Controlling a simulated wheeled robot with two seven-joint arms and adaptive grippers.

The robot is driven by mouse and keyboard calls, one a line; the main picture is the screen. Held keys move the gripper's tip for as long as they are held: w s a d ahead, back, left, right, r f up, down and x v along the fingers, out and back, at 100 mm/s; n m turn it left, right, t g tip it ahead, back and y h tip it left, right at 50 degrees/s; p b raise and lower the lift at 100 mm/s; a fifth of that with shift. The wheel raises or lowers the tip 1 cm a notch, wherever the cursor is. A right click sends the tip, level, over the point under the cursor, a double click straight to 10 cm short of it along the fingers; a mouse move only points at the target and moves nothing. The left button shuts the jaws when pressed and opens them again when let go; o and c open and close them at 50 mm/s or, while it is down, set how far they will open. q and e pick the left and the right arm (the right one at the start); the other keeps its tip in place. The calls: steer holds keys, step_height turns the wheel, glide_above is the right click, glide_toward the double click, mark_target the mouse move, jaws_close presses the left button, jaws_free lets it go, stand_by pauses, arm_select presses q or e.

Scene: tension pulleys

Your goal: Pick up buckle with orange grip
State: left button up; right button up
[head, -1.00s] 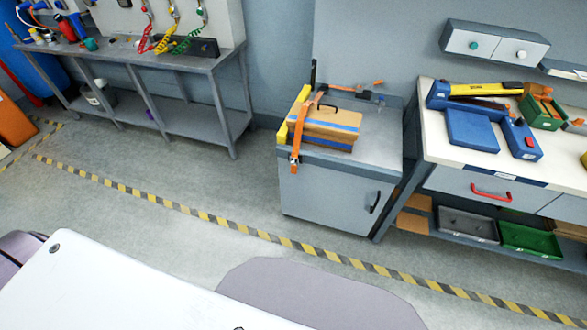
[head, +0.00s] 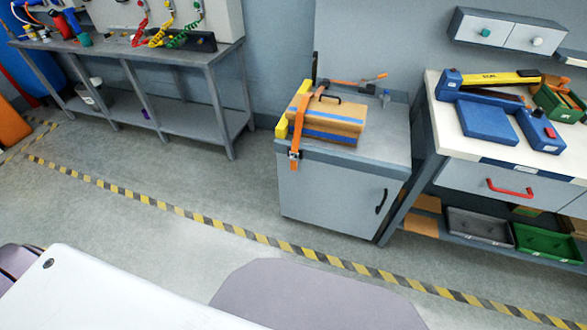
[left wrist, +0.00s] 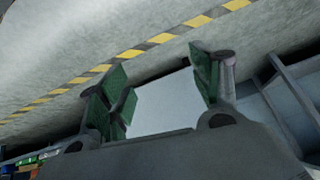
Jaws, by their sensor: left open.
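The buckle (head: 294,155) hangs on an orange strap (head: 298,130) at the front left edge of a grey cabinet (head: 345,155). The strap passes over a cardboard box (head: 335,114) with blue bands that rests on the cabinet top. An orange grip (head: 377,77) shows behind the box, near the wall. In the left wrist view my left gripper (left wrist: 165,95) is open and empty, its green-padded fingers spread apart above the floor. The buckle does not show clearly in that view. Neither gripper shows in the head view, and my right gripper is out of sight.
A workbench (head: 446,95) with a blue tool and a green bin stands right of the cabinet. A grey metal table (head: 140,56) stands at the back left. The floor before the cabinet is clear, crossed by yellow-black tape (head: 230,229).

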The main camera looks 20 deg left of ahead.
mark_target(294, 162)
arm_select(q)
steer(key=w+d+r+t+b, duration=0.2)
steer(key=w+r+t+b, duration=0.5)
steer(key=w+r, duration=0.85)
steer(key=w+r+t+b, duration=0.2)
steer(key=w+r+b, duration=0.2)
steer(key=r, duration=0.4)
steer(key=w+r+n+t+b, duration=0.1)
steer(key=w+r+b, duration=0.3)
steer(key=r, duration=0.4)
steer(key=shift+w+n+t, duration=0.25)
steer(key=shift+n+t, duration=0.05)
steer(key=shift+t, duration=0.3)
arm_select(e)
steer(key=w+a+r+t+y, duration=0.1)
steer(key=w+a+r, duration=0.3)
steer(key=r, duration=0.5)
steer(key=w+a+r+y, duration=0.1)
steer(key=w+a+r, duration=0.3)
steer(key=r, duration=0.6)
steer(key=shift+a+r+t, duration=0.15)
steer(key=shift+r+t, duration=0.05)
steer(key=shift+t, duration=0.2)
arm_select(q)
steer(key=shift+w, duration=0.2)
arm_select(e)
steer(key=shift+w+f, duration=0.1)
